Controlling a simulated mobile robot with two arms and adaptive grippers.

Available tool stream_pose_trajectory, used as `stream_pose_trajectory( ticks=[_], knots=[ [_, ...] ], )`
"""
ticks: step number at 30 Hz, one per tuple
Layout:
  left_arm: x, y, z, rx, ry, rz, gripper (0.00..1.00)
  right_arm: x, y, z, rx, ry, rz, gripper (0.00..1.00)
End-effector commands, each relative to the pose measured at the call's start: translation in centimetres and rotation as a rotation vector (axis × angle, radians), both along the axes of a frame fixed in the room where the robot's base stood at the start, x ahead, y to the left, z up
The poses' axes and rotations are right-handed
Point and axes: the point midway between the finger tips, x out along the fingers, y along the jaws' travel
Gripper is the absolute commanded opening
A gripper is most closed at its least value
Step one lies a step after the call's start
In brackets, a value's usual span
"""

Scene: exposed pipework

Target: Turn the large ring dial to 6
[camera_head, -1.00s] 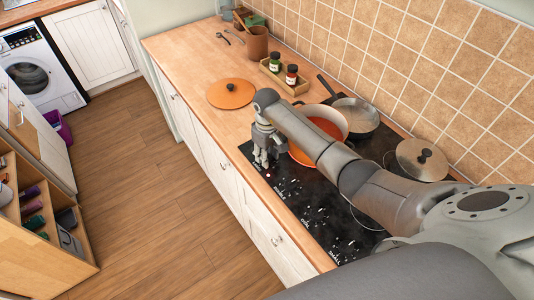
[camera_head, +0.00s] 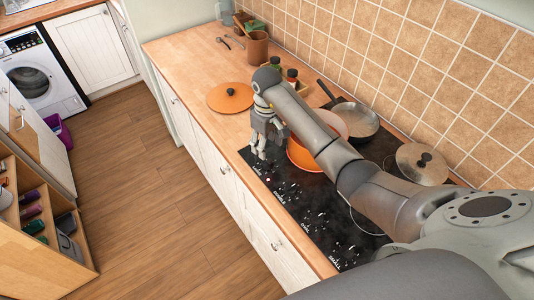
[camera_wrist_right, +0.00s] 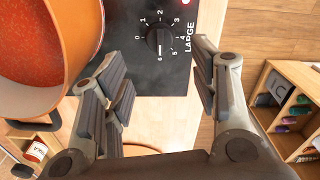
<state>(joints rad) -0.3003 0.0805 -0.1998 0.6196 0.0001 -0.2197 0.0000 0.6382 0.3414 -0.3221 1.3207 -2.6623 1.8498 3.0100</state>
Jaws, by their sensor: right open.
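The large ring dial (camera_wrist_right: 159,41) is a round black knob on the black hob panel in the right wrist view. White numbers 0 to 6 ring it and the word LARGE stands beside it. The knob's white mark appears to point at the 6. My right gripper (camera_wrist_right: 163,84) is open and empty, its fingers apart on either side below the dial in the picture and not touching it. In the head view, my right gripper (camera_head: 258,154) hangs above the hob's far front corner, beside the orange pot (camera_head: 302,158). My left gripper is out of view.
A red light (camera_wrist_right: 184,2) is lit near the dial. A frying pan (camera_head: 356,119) and a silver lid (camera_head: 421,165) are along the tiled wall. An orange lid (camera_head: 230,97) lies on the wooden worktop. The floor left of the counter is clear.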

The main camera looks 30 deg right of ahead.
Motion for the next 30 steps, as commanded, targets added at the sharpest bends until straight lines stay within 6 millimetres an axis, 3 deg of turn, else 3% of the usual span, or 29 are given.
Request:
stream_pose_trajectory(
  ticks=[3,9,30],
  knots=[
    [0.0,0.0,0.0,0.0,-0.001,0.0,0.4,0.1,0.0,2.2,0.0,-0.002,0.0,0.54],
    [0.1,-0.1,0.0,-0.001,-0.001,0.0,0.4,0.0,0.0,4.1,0.0,0.0,0.0,0.54],
    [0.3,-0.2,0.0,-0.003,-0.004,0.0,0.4,0.0,0.0,4.3,0.0,0.001,0.0,0.54]
  ],
)
